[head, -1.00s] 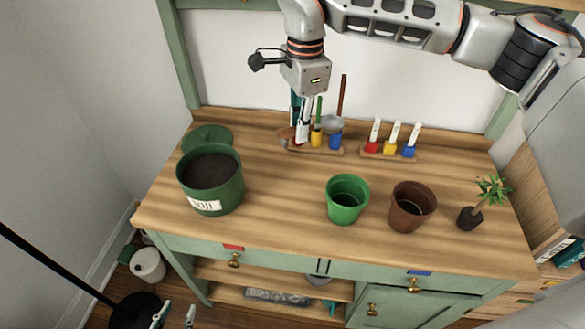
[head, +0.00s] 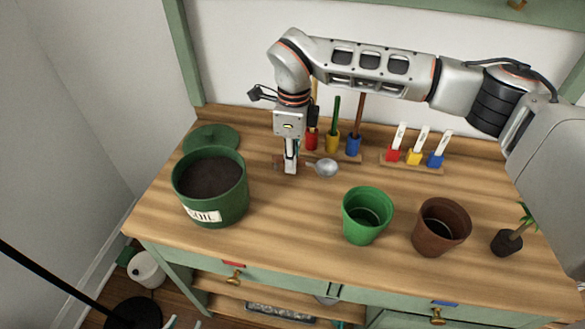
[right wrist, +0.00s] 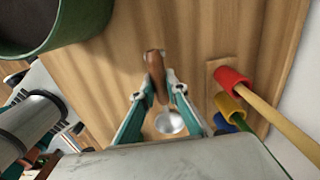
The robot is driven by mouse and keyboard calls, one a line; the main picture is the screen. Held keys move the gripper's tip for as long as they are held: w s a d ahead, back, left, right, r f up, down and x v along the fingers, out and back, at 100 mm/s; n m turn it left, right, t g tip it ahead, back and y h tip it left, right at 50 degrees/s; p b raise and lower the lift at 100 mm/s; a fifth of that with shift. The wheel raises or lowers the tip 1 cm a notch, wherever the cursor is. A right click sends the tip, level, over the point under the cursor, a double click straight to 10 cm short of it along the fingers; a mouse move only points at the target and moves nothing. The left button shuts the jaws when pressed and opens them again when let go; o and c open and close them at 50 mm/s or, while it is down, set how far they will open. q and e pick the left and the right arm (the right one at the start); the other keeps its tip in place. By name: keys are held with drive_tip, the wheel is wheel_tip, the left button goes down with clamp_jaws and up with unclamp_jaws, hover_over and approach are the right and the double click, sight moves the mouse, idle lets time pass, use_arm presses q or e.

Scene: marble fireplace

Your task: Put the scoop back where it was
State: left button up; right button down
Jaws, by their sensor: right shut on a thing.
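The scoop has a brown wooden handle and a round metal bowl (head: 327,168). My right gripper (head: 291,168) is shut on its handle, in front of the tool rack (head: 349,157). In the right wrist view the scoop (right wrist: 170,122) lies between the teal fingers of the right gripper (right wrist: 160,100), bowl toward the camera. I cannot tell whether it touches the counter. The rack has red, yellow and blue cups, each with a long-handled tool. Only the tips of my left gripper (head: 184,323) show at the bottom edge, apart, with nothing visible between them.
A green soil pot (head: 222,200) stands left, its lid (head: 211,138) behind it. A green pot (head: 366,222), a brown pot (head: 442,230) and a plant (head: 507,243) stand right. A rack of labelled markers (head: 411,166) is at the back. The middle counter is clear.

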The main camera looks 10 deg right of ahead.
sight(292, 179)
wheel_tip(292, 179, down, 3)
drive_tip(key=shift+f, duration=0.2)
drive_tip(key=shift+r, duration=0.1)
drive_tip(key=c, duration=2)
unclamp_jaws()
drive_tip(key=shift+f, duration=0.2)
drive_tip(key=shift+r, duration=0.15)
wheel_tip(292, 179, up, 12)
drive_tip(key=shift+d+p, duration=0.1)
drive_tip(key=shift+p, duration=0.55)
